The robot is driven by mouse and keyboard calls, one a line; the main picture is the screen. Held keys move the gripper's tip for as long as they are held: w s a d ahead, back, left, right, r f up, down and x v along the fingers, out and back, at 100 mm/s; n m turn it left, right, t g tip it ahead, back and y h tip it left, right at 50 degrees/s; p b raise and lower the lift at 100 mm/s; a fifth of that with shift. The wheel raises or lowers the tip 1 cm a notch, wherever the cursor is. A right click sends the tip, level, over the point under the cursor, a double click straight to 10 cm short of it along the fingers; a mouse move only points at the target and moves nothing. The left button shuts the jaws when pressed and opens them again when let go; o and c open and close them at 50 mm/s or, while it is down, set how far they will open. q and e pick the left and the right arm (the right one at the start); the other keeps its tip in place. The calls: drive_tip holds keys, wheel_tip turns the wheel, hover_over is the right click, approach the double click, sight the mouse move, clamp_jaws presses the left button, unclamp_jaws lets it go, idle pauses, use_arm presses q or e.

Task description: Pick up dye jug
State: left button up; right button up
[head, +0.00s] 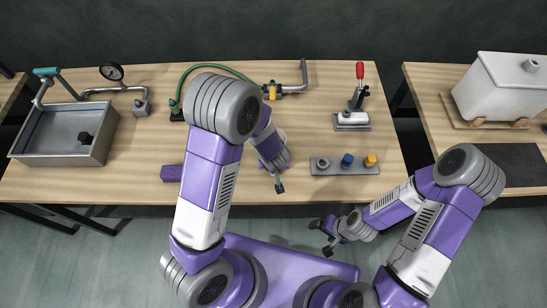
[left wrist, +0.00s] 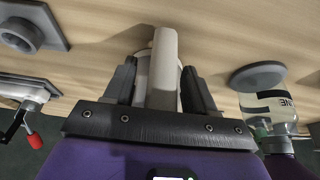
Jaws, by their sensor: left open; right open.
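A pale grey-white upright piece (left wrist: 163,70) stands between the two dark fingers of my left gripper (left wrist: 160,85) in the left wrist view. It looks like part of the dye jug, but its full shape is hidden. The fingers are open on either side of it, and I cannot tell whether they touch it. In the head view my left gripper (head: 279,186) is low over the middle bench, and my own arm mostly hides what is there. My right gripper (head: 326,237) is open and empty in front of the bench's front edge.
A labelled clear bottle (left wrist: 272,108) is right of the left gripper in the wrist view. A plate with knobs (head: 345,169) and a red-handled clamp (head: 352,120) stand to the right. A metal sink (head: 65,137) is at the left, a green hose (head: 210,66) behind.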

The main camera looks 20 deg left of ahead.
use_arm(q)
drive_tip(key=shift+w+f, duration=0.1)
clamp_jaws()
idle(1.4)
